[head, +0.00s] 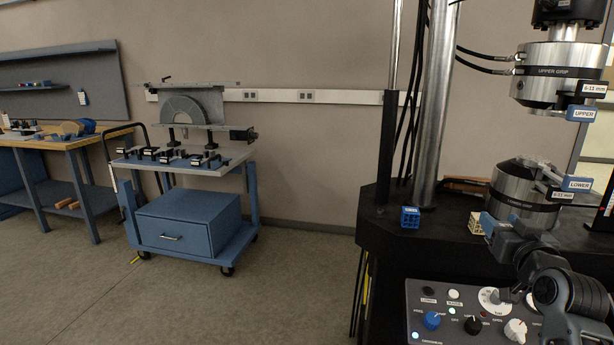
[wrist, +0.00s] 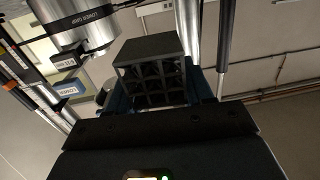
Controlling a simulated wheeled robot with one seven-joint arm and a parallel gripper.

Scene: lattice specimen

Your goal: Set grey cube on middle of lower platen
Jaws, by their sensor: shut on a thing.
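A dark grey lattice cube (wrist: 150,75) fills the middle of the wrist view, held in my gripper (wrist: 160,98). In the head view my gripper (head: 500,232) is low at the right, in front of the machine base, and the grey cube cannot be made out there. The metal cylinder marked lower grip (head: 515,200) stands just behind my gripper; it also shows at the upper left of the wrist view (wrist: 92,30). Its top face is seen edge-on, and I cannot pick out a separate platen.
The upper grip (head: 560,72) hangs above the lower one with a gap between. A blue lattice cube (head: 410,217) and a cream lattice cube (head: 476,223) sit on the black base. A control panel (head: 465,315) is in front. A steel column (head: 435,110) rises left.

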